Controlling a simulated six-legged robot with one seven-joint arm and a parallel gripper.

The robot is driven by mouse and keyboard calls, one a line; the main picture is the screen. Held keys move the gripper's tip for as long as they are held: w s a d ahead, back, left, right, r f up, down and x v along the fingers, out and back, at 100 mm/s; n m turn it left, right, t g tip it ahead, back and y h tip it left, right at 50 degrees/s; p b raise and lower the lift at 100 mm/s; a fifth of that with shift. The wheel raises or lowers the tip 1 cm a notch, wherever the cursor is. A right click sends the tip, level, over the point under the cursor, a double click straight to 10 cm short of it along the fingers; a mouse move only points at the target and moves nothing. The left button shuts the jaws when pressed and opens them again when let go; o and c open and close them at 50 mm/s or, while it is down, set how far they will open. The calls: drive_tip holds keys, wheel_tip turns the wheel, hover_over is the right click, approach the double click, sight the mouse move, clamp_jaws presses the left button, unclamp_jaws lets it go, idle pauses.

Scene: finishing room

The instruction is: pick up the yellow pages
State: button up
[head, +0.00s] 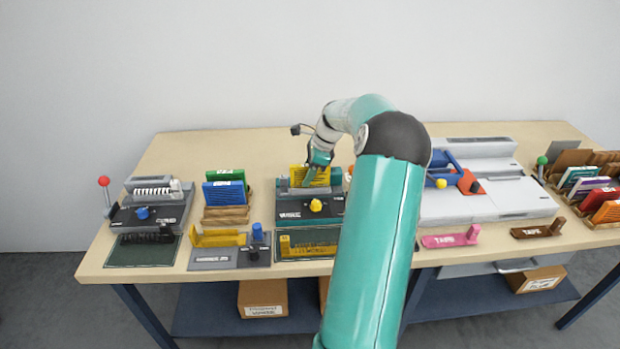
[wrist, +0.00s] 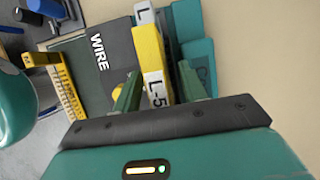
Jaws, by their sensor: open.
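The yellow pages (head: 298,173) stand upright in the dark grey wire machine (head: 290,208) near the middle of the bench. In the wrist view the yellow pages (wrist: 148,48) show edge-on, with a white label reading "L-5", beside the machine's dark face marked "WIRE" (wrist: 103,52). My gripper (head: 317,174) is down at the machine, partly in front of the pages. In the wrist view its green fingers (wrist: 160,86) are apart, one on each side of the yellow pages. Whether either finger touches them I cannot tell.
A rack with blue and green pages (head: 226,190) stands left of the machine. A yellow comb-like piece (head: 308,246) lies in a tray in front. A large pale machine (head: 480,192) and a wooden rack of coloured pages (head: 592,190) fill the right. The bench behind is clear.

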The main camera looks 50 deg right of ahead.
drive_tip(key=shift+f, duration=0.2)
clamp_jaws()
drive_tip(key=shift+r, duration=0.15)
idle(0.3)
